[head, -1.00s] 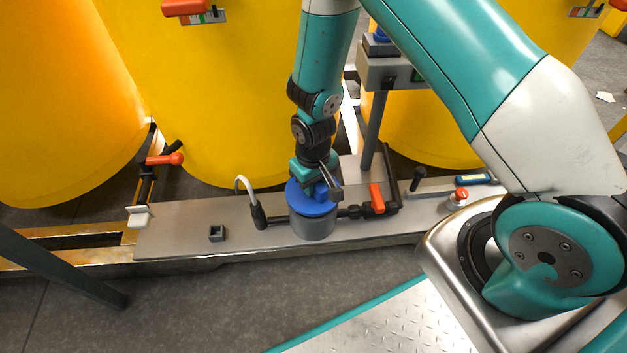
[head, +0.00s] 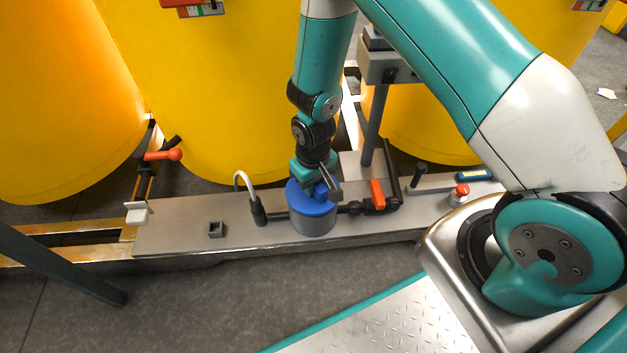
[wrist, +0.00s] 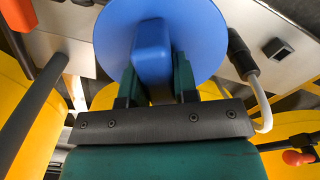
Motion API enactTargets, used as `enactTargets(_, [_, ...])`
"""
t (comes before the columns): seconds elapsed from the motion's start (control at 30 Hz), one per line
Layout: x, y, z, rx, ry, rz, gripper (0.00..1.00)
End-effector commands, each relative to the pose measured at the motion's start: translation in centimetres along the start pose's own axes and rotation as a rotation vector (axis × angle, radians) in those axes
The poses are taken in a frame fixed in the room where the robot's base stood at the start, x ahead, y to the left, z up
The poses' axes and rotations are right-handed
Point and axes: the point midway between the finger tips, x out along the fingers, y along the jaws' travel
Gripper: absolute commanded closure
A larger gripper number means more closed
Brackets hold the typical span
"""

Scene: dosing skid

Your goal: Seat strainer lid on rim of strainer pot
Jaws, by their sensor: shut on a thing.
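The blue strainer lid (head: 306,207) is a round disc with a block-shaped handle, at the top of the grey strainer pot (head: 314,224) in the head view. The lid looks roughly level and over the pot's mouth; whether it rests fully on the rim cannot be told. My gripper (head: 321,188) is above the lid, shut on its handle. In the wrist view the blue lid (wrist: 205,45) fills the upper middle, with its handle between the fingers of my gripper (wrist: 155,85). The lid hides the pot there.
The pot stands on a grey skid plate (head: 180,228). A pipe with an orange-handled valve (head: 377,192) joins its right side. A white hose (head: 243,180) rises at its left, near a small square socket (head: 216,229). Yellow tanks (head: 215,90) stand close behind.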

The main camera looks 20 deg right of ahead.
Motion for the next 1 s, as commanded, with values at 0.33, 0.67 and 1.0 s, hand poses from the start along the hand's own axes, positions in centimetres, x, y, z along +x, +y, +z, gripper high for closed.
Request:
enactTargets(0.33, [1.0,0.0,0.0,0.0,0.0,0.0,0.98])
enactTargets(0.67, [1.2,0.0,0.0,0.0,0.0,0.0,0.43])
enactTargets(1.0, [-0.1,0.0,0.0,0.0,0.001,0.0,0.43])
